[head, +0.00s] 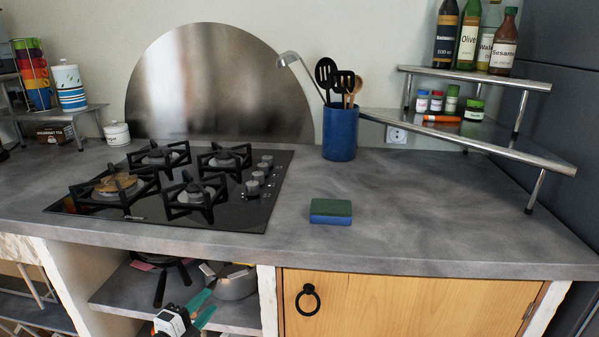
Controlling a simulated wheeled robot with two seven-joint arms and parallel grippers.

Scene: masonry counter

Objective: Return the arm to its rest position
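My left gripper (209,301) shows at the bottom of the head view, with a white and black body and two teal fingers. The fingers stand apart with a gap between them, and I see nothing held there. It is below the counter's front edge, in front of the open shelf (115,292). A metal pot (236,285) on that shelf appears just behind the fingertips; I cannot tell the distance between them. Most of the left arm is out of the picture. My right gripper and arm do not show.
The grey counter (450,215) carries a gas hob (235,205), a green and blue sponge (330,211) and a blue utensil holder (340,133). Bottles and jars stand on a tiered rack (520,82) at right. A wooden cabinet door (410,303) is closed. The counter's right front is clear.

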